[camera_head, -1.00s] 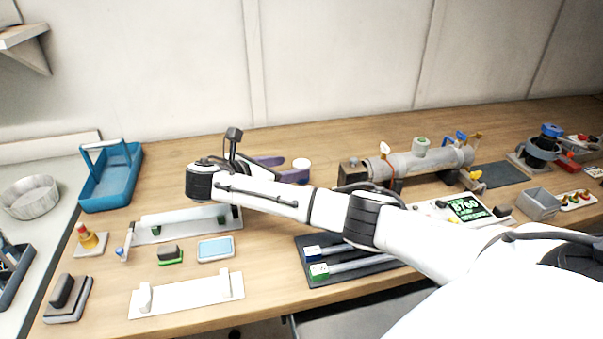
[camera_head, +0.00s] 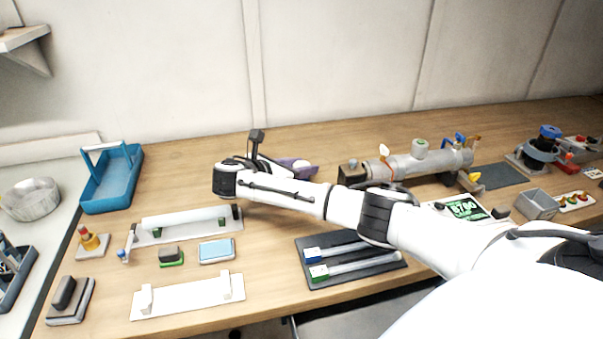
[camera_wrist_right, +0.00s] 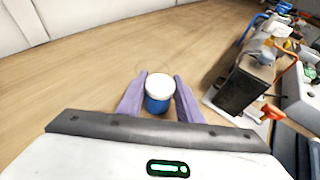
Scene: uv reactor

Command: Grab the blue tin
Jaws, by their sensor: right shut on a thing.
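The blue tin (camera_wrist_right: 157,104) has a white lid and stands between the two purple fingers of my right gripper in the wrist view. My right gripper (camera_wrist_right: 158,98) is shut on the tin, with one finger along each side. In the head view my right gripper (camera_head: 296,164) shows beyond my forearm, over the back middle of the table. The tin is mostly hidden there by the fingers. My left gripper is in neither view.
A grey cylindrical reactor (camera_head: 418,164) lies right of the gripper, with a dark block (camera_head: 352,174) at its near end. A blue carrier (camera_head: 112,180) stands at the left. A light blue sponge-like pad (camera_head: 216,250) lies in front. The wood behind the gripper is clear.

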